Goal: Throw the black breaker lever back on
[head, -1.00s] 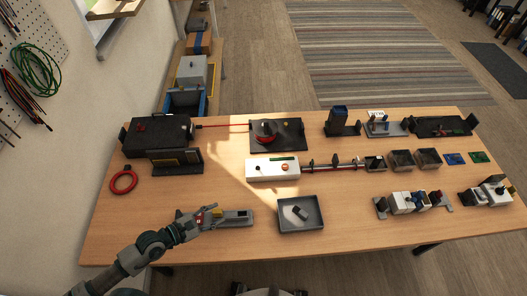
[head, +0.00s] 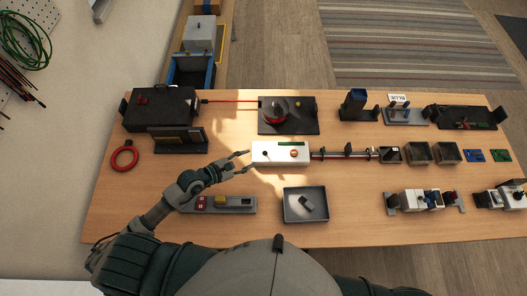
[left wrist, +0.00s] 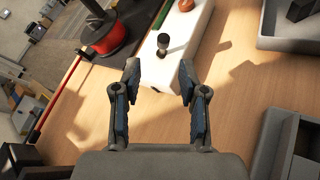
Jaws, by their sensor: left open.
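A white box (head: 294,160) lies near the middle of the table. A small black lever (head: 265,154) with a rounded end stands up from its left part. The lever also shows in the left wrist view (left wrist: 163,42), beyond the fingertips and roughly centred between them. My left gripper (head: 247,160) is open and empty just left of the white box, its fingers pointing toward it. In the left wrist view the two fingers (left wrist: 159,76) are apart and do not touch the lever. My right gripper is out of view.
A grey tray (head: 288,212) stands in front of the box. Behind it is a dark plate with a red spool (head: 275,110). Bare table lies between box and tray.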

